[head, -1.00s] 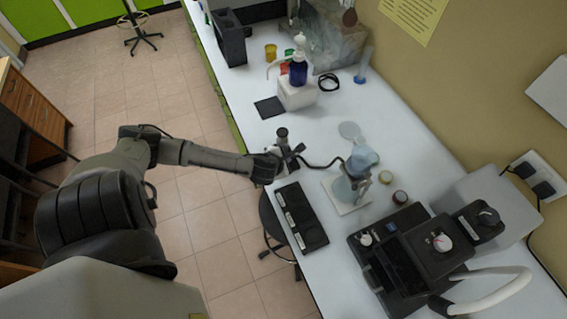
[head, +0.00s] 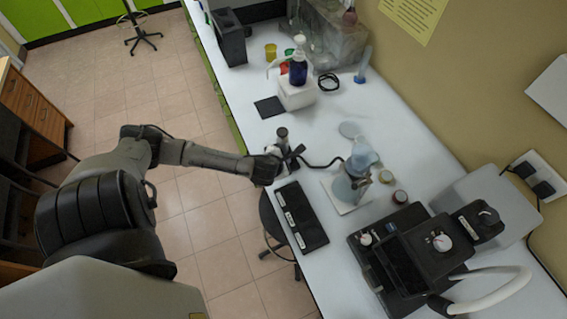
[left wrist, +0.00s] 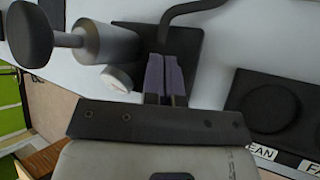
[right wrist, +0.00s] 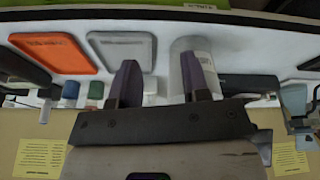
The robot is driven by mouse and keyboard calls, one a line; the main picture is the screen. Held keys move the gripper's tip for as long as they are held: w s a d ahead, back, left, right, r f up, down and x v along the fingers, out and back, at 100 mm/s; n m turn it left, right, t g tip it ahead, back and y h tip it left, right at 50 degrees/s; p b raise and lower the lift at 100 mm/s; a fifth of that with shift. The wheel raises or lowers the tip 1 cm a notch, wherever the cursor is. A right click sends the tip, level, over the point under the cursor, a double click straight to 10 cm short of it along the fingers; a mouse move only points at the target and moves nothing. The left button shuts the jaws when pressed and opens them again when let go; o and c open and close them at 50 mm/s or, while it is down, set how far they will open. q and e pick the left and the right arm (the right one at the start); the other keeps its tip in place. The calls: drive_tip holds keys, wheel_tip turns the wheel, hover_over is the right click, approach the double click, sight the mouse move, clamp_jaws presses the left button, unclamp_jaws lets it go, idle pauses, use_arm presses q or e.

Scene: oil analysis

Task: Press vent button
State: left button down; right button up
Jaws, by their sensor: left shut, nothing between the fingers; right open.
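My left gripper (left wrist: 165,78) is shut and empty, its two purple fingers pressed together over a small black plate (left wrist: 185,42). In the head view the left gripper (head: 290,160) is at the bench's near edge, beside a grey cylinder with a black knob. In the left wrist view this grey cylinder (left wrist: 108,42) and its black knob (left wrist: 29,34) lie left of the fingers. A small round white-faced part (left wrist: 117,79) sits close to the fingers. I cannot tell which part is the vent button. My right gripper (right wrist: 162,82) is open, with a clear cylinder (right wrist: 182,65) behind its right finger.
A black labelled strip with round wells (head: 300,217) lies close to the left gripper. A black hose (head: 322,165) runs to a clear flask (head: 355,180). A black instrument (head: 395,258) stands at right. An orange tray (right wrist: 52,47) shows in the right wrist view.

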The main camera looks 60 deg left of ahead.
use_arm(q)
drive_tip(key=shift+f, duration=0.2)
idle(0.4)
drive_tip(key=shift+r, duration=0.1)
drive_tip(key=shift+r+p, duration=0.65)
drive_tip(key=shift+p, duration=0.35)
drive_tip(key=shift+r, duration=0.15)
drive_tip(key=shift+r+p, duration=0.1)
drive_tip(key=shift+p, duration=0.2)
wheel_tip(320, 180, up, 5)
drive_tip(key=p, duration=0.6)
